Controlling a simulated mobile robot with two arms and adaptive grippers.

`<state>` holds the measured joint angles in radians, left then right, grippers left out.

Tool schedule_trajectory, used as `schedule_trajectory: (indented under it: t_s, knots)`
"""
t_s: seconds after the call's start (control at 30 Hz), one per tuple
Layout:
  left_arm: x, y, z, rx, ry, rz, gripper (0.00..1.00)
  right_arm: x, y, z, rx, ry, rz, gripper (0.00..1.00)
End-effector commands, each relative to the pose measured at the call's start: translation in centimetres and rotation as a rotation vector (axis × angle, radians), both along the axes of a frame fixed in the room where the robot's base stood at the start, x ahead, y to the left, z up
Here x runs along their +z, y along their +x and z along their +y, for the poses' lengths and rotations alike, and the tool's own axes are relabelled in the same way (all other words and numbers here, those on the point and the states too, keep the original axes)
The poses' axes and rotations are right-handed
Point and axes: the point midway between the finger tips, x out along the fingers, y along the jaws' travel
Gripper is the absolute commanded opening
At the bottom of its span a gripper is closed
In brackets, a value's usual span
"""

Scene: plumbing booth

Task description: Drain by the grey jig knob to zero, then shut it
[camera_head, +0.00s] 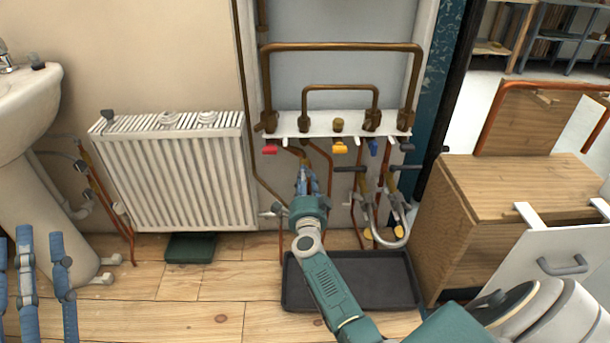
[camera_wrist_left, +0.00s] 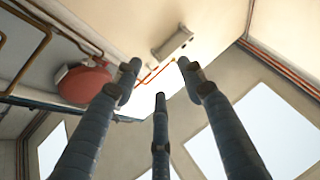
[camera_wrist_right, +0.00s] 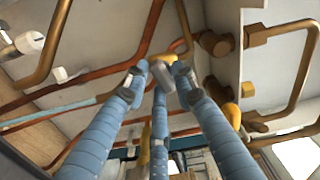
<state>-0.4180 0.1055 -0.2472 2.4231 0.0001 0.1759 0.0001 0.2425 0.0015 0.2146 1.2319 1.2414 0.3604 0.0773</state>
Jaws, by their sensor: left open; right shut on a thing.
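My right gripper (camera_head: 303,170) reaches up below the white manifold rail (camera_head: 320,128), among the copper pipes. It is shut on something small. In the right wrist view, a grey piece (camera_wrist_right: 160,72) sits between its closed-in fingertips, beside a brass-yellow fitting; it looks like the grey knob, but the fingers hide most of it. No gauge reading can be made out. My left gripper (camera_head: 40,245) is at the lower left of the head view, far from the jig. Its blue fingers are open and empty, also in the left wrist view (camera_wrist_left: 158,80).
Red (camera_head: 270,148), yellow (camera_head: 340,147) and blue (camera_head: 373,149) handles hang under the rail. A silver U-shaped hose (camera_head: 392,243) hangs to the right of my gripper. A black tray (camera_head: 390,290) lies below. A radiator (camera_head: 185,180) is left, a wooden cabinet (camera_head: 475,225) right.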

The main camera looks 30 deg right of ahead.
Motion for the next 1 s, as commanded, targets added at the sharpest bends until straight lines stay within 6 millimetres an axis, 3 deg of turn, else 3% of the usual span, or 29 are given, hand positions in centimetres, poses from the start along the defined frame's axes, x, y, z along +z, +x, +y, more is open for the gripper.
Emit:
schedule_trajectory:
  t_s: [0.1,0.23,0.47,0.7,0.8,1.0]
  knots:
    - [-3.9,2.3,-0.1,0.012,0.06,0.213,0.41,-0.1,-0.2,0.0,0.001,-0.073,0.056,0.0]
    - [-9.1,3.5,0.3,0.026,0.123,0.442,0.41,-0.1,-0.2,0.0,-0.001,-0.161,0.109,0.0]
    - [-18.4,2.3,1.8,0.049,0.223,0.841,0.41,-0.1,-0.3,-0.1,0.001,-0.317,0.207,0.0]
    - [-26.5,-3.2,4.3,0.071,0.316,1.247,0.41,-0.1,-0.4,-0.2,0.001,-0.491,0.315,0.0]
    - [-29.1,-6.5,5.4,0.079,0.351,1.41,0.41,-0.1,-0.4,-0.2,0.001,-0.57,0.363,0.0]
    - [-32.2,-13.6,7.7,0.093,0.409,1.708,0.41,0.0,-0.5,-0.3,0.001,-0.733,0.462,0.0]
